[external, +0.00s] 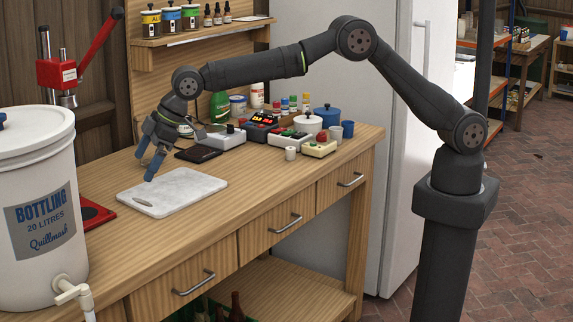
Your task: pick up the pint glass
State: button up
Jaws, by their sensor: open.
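I cannot make out a pint glass in the external view. My gripper (146,166) is open, with its blue-tipped fingers pointing down above the wooden bench, near the back left edge of a white cutting board (172,192). Nothing shows between the fingers. The board looks bare apart from its handle slot. My wrist and forearm hide part of the bench behind them.
A white bottling bucket (35,160) with a tap stands at the left. A red lever device (58,72) is behind it.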

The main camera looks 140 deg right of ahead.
jog(key=s+d+r+m+g, duration=0.1)
jog(key=s+d+r+m, duration=0.25)
jog(key=s+d, duration=0.4)
jog(key=s+d+r+m+g+h, duration=0.15)
jog(key=s+d+r, duration=0.3)
jog(key=s, duration=0.55)
jog(key=s+d+r+m, duration=0.3)
jog(key=s+d+r, duration=0.2)
jog(key=s, duration=0.3)
jog(key=x, duration=1.7)
jog(key=shift+f, duration=0.4)
jog(key=shift+s+a, duration=0.1)
jog(key=shift+a, duration=0.05)
jog(key=shift+c, duration=0.4)
jog(key=c, duration=1.5)
jog(key=shift+r, duration=0.1)
jog(key=shift+c, duration=0.2)
jog(key=shift+r, duration=0.1)
